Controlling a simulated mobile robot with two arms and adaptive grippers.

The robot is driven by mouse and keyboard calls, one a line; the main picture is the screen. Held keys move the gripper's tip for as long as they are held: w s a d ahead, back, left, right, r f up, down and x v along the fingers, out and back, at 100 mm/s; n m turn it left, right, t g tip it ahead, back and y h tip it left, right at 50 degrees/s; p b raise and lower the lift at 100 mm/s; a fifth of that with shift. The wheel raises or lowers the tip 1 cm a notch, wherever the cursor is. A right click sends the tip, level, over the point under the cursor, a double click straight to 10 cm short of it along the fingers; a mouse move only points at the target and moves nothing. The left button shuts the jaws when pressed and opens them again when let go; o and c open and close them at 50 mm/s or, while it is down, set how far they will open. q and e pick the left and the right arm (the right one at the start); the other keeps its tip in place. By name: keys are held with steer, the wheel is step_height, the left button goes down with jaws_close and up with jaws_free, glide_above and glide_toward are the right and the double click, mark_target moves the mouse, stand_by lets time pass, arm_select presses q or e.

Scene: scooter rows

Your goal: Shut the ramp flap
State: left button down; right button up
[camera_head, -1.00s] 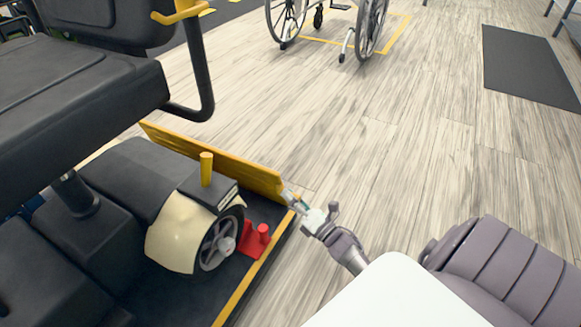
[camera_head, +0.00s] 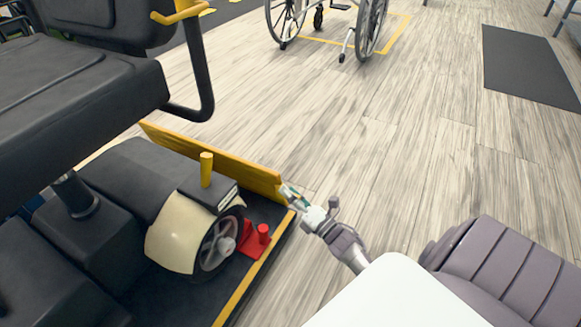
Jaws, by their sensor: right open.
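The ramp flap (camera_head: 225,168) is a long yellow panel standing up along the far edge of the dark platform (camera_head: 245,282), behind the scooter's wheel. My right gripper (camera_head: 287,193) is at the flap's right end, close against it; I cannot tell whether it touches. The gripper is open, with its fingertips partly hard to make out. My left gripper does not show.
A scooter with a black seat (camera_head: 75,95) stands on the platform. A red chock (camera_head: 255,240) sits by its wheel (camera_head: 220,243). A wheelchair (camera_head: 340,25) stands at the back. A dark mat (camera_head: 528,65) lies at the right. The wooden floor between is clear.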

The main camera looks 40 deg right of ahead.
step_height(320, 180, up, 8)
steer(key=shift+r, duration=0.15)
stand_by(0.6)
